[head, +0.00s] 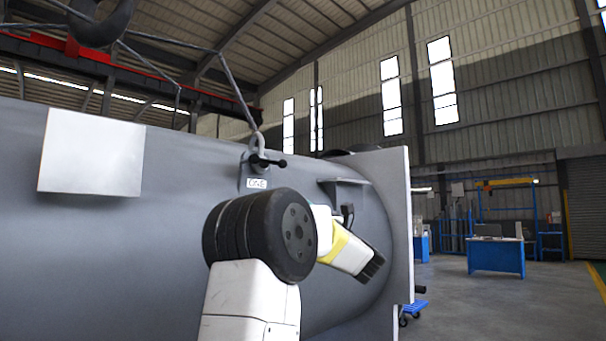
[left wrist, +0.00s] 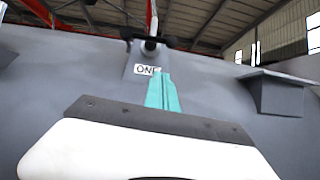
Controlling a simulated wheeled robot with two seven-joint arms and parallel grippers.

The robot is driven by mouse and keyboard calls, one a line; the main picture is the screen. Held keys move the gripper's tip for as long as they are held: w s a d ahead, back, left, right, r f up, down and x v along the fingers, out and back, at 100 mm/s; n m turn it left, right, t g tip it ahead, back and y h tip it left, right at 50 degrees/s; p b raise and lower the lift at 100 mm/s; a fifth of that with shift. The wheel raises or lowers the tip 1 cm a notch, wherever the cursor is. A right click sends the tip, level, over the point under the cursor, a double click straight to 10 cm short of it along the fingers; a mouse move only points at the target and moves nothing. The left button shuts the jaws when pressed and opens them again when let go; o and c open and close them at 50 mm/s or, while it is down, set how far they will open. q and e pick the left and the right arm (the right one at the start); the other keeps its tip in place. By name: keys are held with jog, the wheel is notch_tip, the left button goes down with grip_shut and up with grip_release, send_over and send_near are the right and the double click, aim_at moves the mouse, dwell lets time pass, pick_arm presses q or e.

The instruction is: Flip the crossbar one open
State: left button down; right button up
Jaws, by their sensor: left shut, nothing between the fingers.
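The black crossbar labelled ONE (head: 268,161) sits on a small lug on the grey shell, at the shackle that joins the lifting line. The ONE label (head: 257,184) is on the lug just below it. In the left wrist view the crossbar (left wrist: 150,45) is at the top centre, above the label (left wrist: 146,70). My left gripper (left wrist: 162,78) has its teal fingers together and empty. They point up below the crossbar and overlap the label's right edge in this view. In the head view my arm hides the fingertips. My right gripper is not in view.
The large grey shell (head: 120,255) fills the left, with a flat flange plate (head: 398,230) at its right end. A shelf-like bracket (head: 343,183) sticks out right of the label. A white panel (head: 92,152) is at left. Open floor and a blue workbench (head: 496,257) lie beyond.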

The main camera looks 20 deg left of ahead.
pick_arm(q)
jog(key=shift+s+a+f+n+g+y, duration=0.1)
jog(key=shift+s+n+g+y, duration=0.1)
jog(key=shift+n+g, duration=0.25)
jog(key=shift+s+a+n+g+y, duration=0.1)
jog(key=shift+n+g+y, duration=0.1)
jog(key=shift+n+g, duration=0.2)
send_near(272, 162)
jog(key=w+a+r, duration=0.2)
jog(key=w+a, duration=0.1)
jog(key=a, duration=0.2)
jog(key=shift+w+a+r, duration=0.2)
jog(key=shift+w+a, duration=0.05)
jog(key=shift+r, duration=0.1)
